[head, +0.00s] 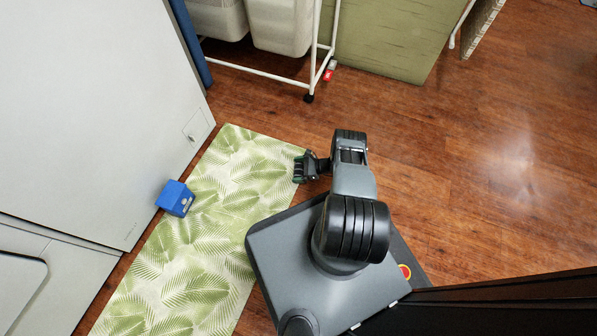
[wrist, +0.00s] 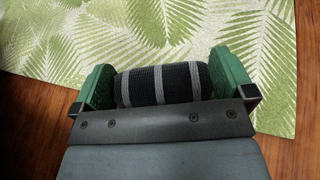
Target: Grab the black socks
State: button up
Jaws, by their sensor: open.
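The black socks (wrist: 176,84) are a rolled bundle with light grey stripes. In the wrist view they lie between the two green fingers of my gripper (wrist: 161,62), with the roll's ends very close to the fingers. I cannot tell whether they touch. The gripper is open around them. The near side of the roll is partly hidden behind my gripper's dark crossbar. In the head view my gripper (head: 299,168) is low at the right edge of the leaf-patterned mat, and I cannot make out the socks there.
The green leaf-patterned mat (head: 215,232) lies on the wood floor. A blue box (head: 175,198) sits at its left edge beside a white appliance (head: 95,100). A white wheeled rack (head: 262,73) with bins stands at the top. Open floor (head: 480,160) lies to the right.

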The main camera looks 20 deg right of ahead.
jog(key=c, duration=0.6)
